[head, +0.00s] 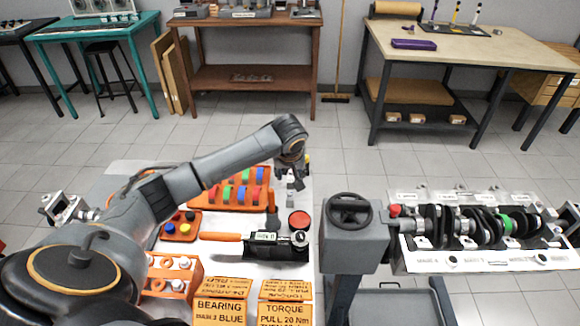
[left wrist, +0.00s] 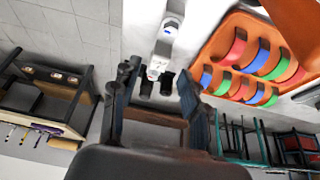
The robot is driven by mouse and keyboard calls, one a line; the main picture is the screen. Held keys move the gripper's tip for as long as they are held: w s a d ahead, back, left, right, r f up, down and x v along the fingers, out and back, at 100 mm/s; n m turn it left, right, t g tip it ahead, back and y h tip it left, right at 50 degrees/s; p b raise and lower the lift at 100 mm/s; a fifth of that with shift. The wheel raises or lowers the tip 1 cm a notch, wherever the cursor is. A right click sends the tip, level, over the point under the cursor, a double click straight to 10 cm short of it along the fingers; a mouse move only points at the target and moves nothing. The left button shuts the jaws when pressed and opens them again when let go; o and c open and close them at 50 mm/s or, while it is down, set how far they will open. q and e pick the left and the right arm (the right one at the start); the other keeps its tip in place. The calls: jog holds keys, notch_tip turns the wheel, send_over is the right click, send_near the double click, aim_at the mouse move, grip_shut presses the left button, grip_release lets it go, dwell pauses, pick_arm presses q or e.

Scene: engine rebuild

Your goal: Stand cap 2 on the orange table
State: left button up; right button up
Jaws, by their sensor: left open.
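My left gripper (head: 291,178) points down over the far right end of the white worktop. In the left wrist view its two dark fingers (left wrist: 158,80) are apart, with a small pale grey metal piece (left wrist: 158,62) between or just beyond them. The piece has dark round ends and a label too small to read; I cannot tell for certain that it is cap 2. In the head view a small grey piece (head: 290,197) shows beneath the gripper. An orange stand (head: 190,282) with white-topped parts is at the front left of the worktop.
An orange tray (head: 203,199) of coloured shells is left of the gripper. A torque wrench (head: 262,238), a red round tin (head: 299,220) and orange cards (head: 221,309) crowd the worktop. An engine block with crankshaft (head: 480,263) stands at right.

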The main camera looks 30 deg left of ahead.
pick_arm(q)
jog(key=v, duration=0.6)
jog(key=shift+r, duration=0.25)
